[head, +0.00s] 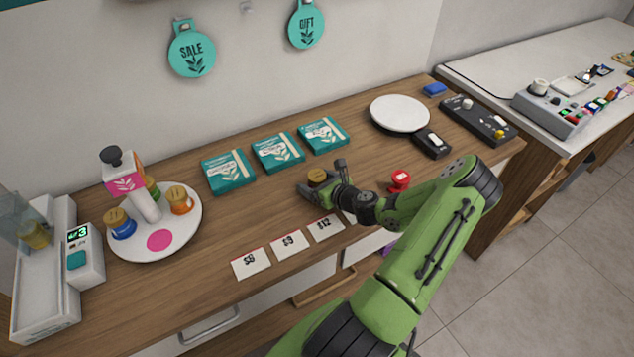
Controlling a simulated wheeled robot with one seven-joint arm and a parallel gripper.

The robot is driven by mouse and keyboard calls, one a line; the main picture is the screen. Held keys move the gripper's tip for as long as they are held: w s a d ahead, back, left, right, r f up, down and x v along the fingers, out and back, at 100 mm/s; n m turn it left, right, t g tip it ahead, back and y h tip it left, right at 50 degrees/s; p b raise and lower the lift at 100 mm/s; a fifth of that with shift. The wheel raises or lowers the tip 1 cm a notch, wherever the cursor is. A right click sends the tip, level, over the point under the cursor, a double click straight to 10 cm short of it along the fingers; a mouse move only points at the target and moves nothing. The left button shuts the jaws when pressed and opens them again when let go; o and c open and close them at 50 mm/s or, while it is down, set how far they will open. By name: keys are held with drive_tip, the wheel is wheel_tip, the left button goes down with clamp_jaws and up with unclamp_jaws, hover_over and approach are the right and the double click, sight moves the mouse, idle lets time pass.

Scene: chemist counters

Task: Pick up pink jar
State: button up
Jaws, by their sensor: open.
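A jar with a tan lid (317,176) stands on the wooden counter behind the price cards. Its body is mostly hidden by my gripper, so I cannot make out its colour. My gripper (322,180) is open, low over the counter, with one finger on each side of this jar. I cannot tell whether the fingers touch it. The white round stand (190,232) at the left holds a blue jar (121,226), an orange jar (180,203) and a green jar (152,190). A bare pink disc (159,240) marks its front.
Three teal boxes (278,153) lie behind the gripper. Price cards (289,245) lie in front. A red button (400,180) stands right of the gripper, near my arm. A white round plate (400,113) and black control boxes (477,119) are at the back right.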

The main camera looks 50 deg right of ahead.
drive_tip(key=shift+w, duration=0.2)
drive_tip(key=shift+s, duration=0.1)
drive_tip(key=shift+c, duration=0.4)
drive_tip(key=c, duration=1)
